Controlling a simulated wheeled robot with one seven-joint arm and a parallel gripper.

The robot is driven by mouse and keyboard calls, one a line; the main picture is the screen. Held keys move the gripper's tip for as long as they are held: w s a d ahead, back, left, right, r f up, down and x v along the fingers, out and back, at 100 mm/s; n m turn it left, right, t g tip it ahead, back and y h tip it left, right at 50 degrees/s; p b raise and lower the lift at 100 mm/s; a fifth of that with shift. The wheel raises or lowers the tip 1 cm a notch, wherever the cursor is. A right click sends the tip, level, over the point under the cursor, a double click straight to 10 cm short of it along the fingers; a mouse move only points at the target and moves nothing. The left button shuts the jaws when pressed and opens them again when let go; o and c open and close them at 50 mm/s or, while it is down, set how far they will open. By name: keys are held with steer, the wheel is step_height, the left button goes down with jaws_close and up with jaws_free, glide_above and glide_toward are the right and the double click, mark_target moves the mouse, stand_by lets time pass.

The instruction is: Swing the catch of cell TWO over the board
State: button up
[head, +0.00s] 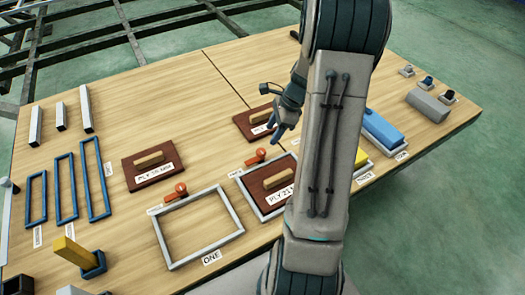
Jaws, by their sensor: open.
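The white frame of the middle cell (253,200) holds a dark brown board (262,173) with a wooden grip and a label that looks like "PLY 21". I take this as cell TWO; my arm hides its right part, and I see no name plate. Its orange-red catch (255,157) lies along the back rim, apparently clear of the board. My gripper (273,134) is open and empty, above and behind that catch, in front of another brown board (256,122). The exact height above the table is unclear.
Cell ONE's white frame (160,239) is empty, its own orange catch (175,193) at the back. A brown board (148,168) lies behind it. Blue frames (65,185) and grey bars lie left. A blue block (382,129) and yellow block (361,157) stand right of my arm.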

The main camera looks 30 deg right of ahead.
mark_target(261, 151)
steer(key=b+x, duration=0.3)
steer(key=x, duration=0.6)
steer(key=c, duration=1)
